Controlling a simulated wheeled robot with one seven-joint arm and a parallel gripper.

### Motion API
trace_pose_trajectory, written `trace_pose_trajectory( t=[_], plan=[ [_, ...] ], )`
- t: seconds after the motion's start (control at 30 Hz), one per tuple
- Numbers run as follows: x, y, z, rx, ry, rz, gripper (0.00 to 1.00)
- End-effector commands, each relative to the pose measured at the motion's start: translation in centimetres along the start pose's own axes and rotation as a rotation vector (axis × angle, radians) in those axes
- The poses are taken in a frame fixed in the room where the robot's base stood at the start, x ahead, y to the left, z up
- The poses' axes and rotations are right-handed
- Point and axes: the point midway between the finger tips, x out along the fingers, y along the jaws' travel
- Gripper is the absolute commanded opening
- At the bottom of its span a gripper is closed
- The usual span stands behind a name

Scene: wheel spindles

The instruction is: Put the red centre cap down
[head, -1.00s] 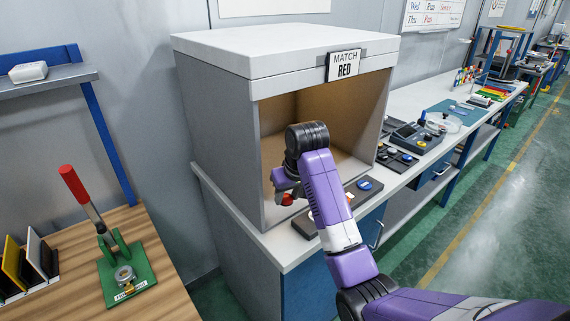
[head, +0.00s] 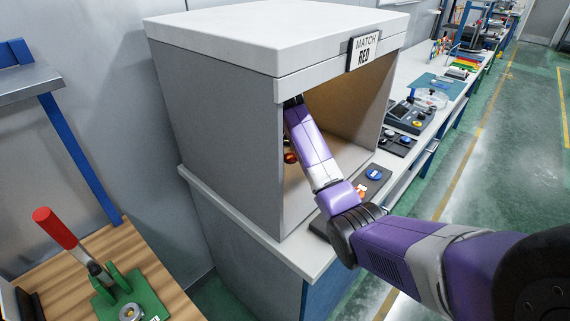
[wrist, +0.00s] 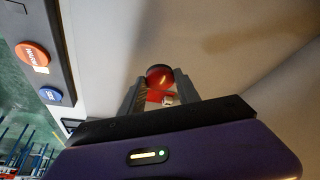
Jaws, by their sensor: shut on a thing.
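The red centre cap (wrist: 159,76) is held between the two grey fingers of my gripper (wrist: 158,88) in the wrist view. Below its round top, a red part with a small pale patch shows between the fingers. In the head view the red cap (head: 290,157) shows small inside the booth, left of my purple forearm. My gripper is mostly hidden there by the booth wall and my arm. In the wrist view, a pale surface lies beyond the cap; I cannot tell whether the cap touches it.
The grey booth (head: 230,150), signed "MATCH RED" (head: 364,52), encloses my arm's end with side walls and a roof. At its front, a dark panel (head: 322,228) carries an orange-red disc (wrist: 32,54) and a blue disc (wrist: 50,95). A red-handled press (head: 120,298) stands at left.

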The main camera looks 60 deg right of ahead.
Motion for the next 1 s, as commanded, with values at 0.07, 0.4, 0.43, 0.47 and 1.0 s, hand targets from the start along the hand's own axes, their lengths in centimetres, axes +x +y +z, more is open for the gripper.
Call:
trace_pose_trajectory(
  t=[0.07,0.4,0.43,0.47,1.0],
  plan=[
    [1.3,0.0,0.6,-0.003,-0.003,0.002,0.00],
    [4.8,0.0,2.1,-0.004,-0.003,0.002,0.00],
    [5.2,0.0,2.3,-0.004,-0.003,0.001,0.00],
    [5.6,0.0,2.5,-0.005,-0.003,0.002,0.00],
    [7.0,-0.1,3.0,-0.004,0.000,-0.001,0.42]
  ],
)
